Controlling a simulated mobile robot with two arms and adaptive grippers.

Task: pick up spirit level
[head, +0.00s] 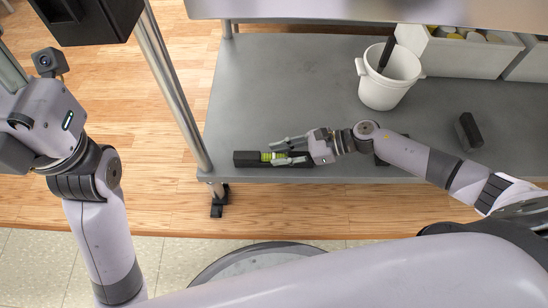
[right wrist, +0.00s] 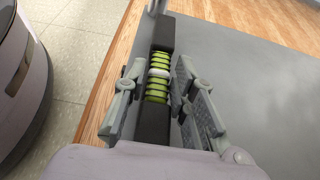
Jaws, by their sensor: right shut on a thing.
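The spirit level (head: 246,158) is a dark bar with a bright green ribbed middle. It lies along the front edge of the grey shelf, at its left end. My right gripper (head: 281,150) reaches it from the right and is shut on it. In the right wrist view, the spirit level (right wrist: 158,92) runs between the two grey fingers of my right gripper (right wrist: 154,92), and its far end sticks out beyond them. I cannot tell whether it is clear of the shelf. My left arm shows at the left of the head view, but its fingers are not visible.
The grey shelf (head: 290,85) is mostly bare. A white bucket (head: 385,88) with a dark handle in it stands toward the back. A dark block (head: 468,131) lies at the right. Grey bins (head: 470,55) stand behind. A metal post (head: 174,80) rises at the shelf's left.

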